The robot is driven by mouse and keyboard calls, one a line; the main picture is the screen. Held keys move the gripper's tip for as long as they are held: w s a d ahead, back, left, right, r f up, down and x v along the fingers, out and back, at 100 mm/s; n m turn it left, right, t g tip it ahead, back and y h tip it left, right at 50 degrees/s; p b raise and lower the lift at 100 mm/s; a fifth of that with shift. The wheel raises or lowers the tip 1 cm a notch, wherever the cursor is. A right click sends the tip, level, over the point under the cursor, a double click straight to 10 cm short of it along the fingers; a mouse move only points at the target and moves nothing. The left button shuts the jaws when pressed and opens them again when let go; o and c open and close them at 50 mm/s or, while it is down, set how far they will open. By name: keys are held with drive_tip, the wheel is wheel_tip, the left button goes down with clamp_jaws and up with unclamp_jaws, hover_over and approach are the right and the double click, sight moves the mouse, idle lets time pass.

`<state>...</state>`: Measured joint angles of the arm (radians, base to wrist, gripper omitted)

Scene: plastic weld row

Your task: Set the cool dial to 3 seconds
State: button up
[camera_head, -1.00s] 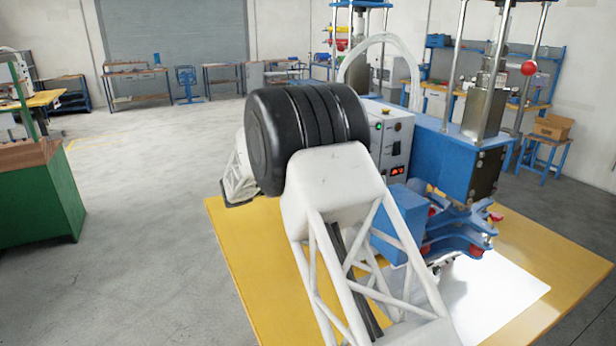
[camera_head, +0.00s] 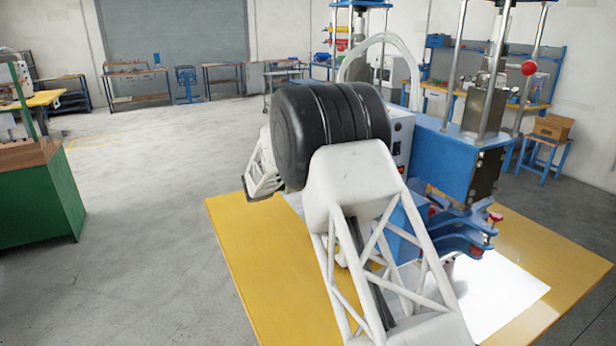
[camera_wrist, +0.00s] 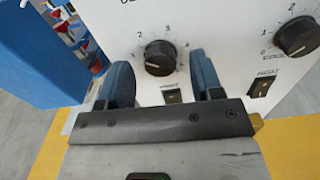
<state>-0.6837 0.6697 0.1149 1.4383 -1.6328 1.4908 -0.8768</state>
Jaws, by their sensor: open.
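In the wrist view a white panel (camera_wrist: 225,25) carries two black dials. The right dial (camera_wrist: 297,37) has lettering just below its left side that seems to read COOL, with a scale around it; part of it runs toward the frame edge. The left dial (camera_wrist: 160,57) has a numbered scale showing 2 and 3 above it. I cannot read either dial's setting surely. My gripper (camera_wrist: 159,68) is open and empty, its two blue fingers to the left and right of the left dial; contact cannot be told. In the head view my arm hides the dials.
Below the dials are rocker switches, one (camera_wrist: 172,96) between my fingers and another (camera_wrist: 263,85) at right. The blue press (camera_head: 450,160) stands beside the control box (camera_head: 403,140) on a yellow table (camera_head: 245,245). The table's left part is bare.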

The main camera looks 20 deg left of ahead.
drive_tip(key=shift+w+d, duration=0.25)
drive_tip(key=shift+w, duration=0.05)
drive_tip(key=c, duration=0.9)
drive_tip(key=shift+m, duration=0.3)
drive_tip(key=shift+s+d+f+m, duration=0.1)
drive_tip(key=shift+m, duration=7.6)
